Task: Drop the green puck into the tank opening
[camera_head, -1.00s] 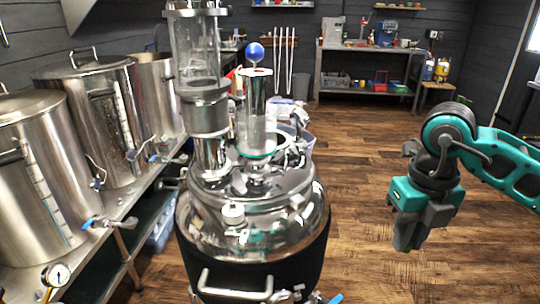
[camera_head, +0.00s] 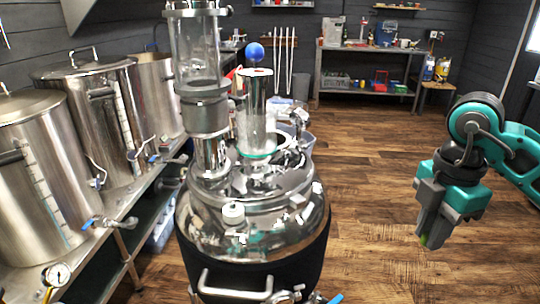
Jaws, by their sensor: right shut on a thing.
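The steel tank (camera_head: 254,236) with a shiny domed top stands in the middle of the camera_head view. A glass column and a clear cylinder with a blue ball rise from its top. I cannot clearly make out the tank opening among the fittings there. My right gripper (camera_head: 430,236) is to the right of the tank, apart from it, pointing down over the floor. It is shut on the green puck (camera_head: 424,239), of which only a small green edge shows at the fingertips. My left gripper is not in view.
Several large steel kettles (camera_head: 34,180) stand on a bench along the left. A shelf bench (camera_head: 365,90) with boxes and jugs is at the back wall. The wooden floor between the tank and my right arm is clear.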

